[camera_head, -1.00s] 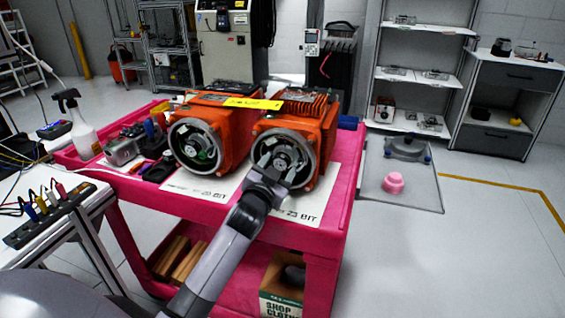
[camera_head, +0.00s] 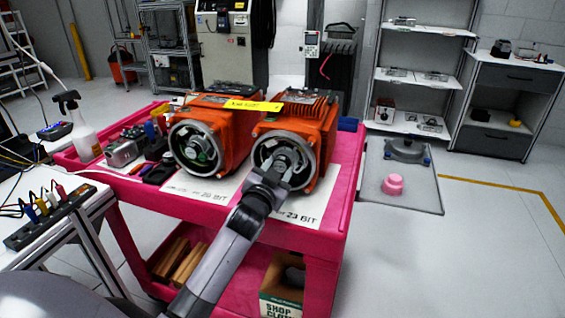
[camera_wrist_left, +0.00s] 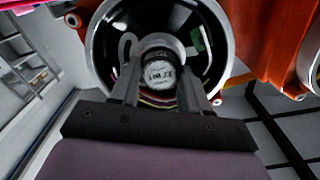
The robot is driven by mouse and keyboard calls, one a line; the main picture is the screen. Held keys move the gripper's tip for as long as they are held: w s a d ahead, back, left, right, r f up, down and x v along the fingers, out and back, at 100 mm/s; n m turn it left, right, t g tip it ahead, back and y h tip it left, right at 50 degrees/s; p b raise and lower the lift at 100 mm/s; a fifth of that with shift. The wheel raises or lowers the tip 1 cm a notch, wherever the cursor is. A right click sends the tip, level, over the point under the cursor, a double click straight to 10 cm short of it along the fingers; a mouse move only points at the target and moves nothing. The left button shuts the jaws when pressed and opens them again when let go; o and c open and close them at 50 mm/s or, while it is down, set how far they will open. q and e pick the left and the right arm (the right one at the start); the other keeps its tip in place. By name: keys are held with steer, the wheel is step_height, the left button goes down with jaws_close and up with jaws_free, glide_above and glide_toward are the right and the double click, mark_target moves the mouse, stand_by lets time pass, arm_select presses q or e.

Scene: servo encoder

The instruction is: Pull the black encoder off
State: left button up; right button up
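The encoder (camera_wrist_left: 160,72), a small round part with a pale printed face, sits in the middle of the right orange motor's open end in the left wrist view. The right motor (camera_head: 320,133) stands on the cart, its metal ring facing me. My left gripper (camera_head: 275,163) reaches into that ring. In the left wrist view its two fingers (camera_wrist_left: 160,84) lie close along both sides of the encoder, with no clear gap. They look shut on it. The fingers and wrist partly hide the encoder in the head view. My right gripper is not in view.
A second orange motor (camera_head: 213,140) stands close on the left, and a yellow label (camera_head: 253,105) spans both tops. The pink cart (camera_head: 345,190) also holds a spray bottle (camera_head: 80,130) and small tools. A white table with a power strip (camera_head: 50,217) is at left.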

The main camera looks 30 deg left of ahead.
arm_select(q)
steer(key=shift+s, duration=0.2)
steer(key=shift+p+v, duration=0.65)
steer(key=shift+v, duration=0.5)
steer(key=shift+s+d, duration=0.1)
steer(key=shift+s, duration=0.25)
steer(key=shift+p+v, duration=1.3)
steer(key=shift+v, duration=1.6)
